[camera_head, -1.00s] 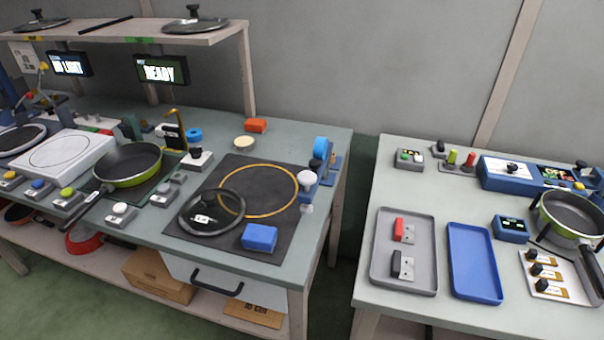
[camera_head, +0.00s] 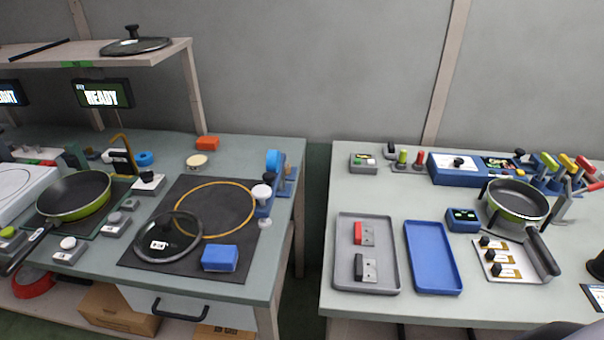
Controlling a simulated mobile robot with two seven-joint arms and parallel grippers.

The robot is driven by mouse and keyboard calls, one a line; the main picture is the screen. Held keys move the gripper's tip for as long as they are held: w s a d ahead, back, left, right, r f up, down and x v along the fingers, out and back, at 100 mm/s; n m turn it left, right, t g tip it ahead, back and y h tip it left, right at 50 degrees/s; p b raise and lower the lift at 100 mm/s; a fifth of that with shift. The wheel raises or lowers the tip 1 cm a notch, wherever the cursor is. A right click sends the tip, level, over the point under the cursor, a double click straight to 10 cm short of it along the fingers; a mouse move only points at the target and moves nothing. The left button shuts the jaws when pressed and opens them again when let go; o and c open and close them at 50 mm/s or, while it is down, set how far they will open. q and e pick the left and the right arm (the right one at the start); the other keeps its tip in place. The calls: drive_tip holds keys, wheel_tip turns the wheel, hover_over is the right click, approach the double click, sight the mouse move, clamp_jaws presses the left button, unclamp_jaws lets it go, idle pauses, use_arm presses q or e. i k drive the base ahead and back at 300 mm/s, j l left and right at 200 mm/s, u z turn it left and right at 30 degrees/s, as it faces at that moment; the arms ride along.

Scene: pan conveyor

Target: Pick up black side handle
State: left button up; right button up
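A black side handle (camera_head: 359,267) with a grey bracket lies in the front part of the grey tray (camera_head: 391,245) on the right table. A red side handle (camera_head: 358,233) with a similar bracket lies behind it in the same tray. Neither of my grippers shows in the head view. Nothing covers the black handle.
An empty blue tray (camera_head: 434,258) lies right of the grey tray. A green pan (camera_head: 518,201) and a plate of black knobs (camera_head: 503,262) are further right. A gap separates this table from the left one, which holds a glass lid (camera_head: 168,238) and blue block (camera_head: 220,258).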

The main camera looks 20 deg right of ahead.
sight(365, 270)
drive_tip(key=l+z, duration=0.15)
drive_tip(key=z, duration=0.3)
drive_tip(key=i+l+z, duration=0.1)
drive_tip(key=z, duration=0.35)
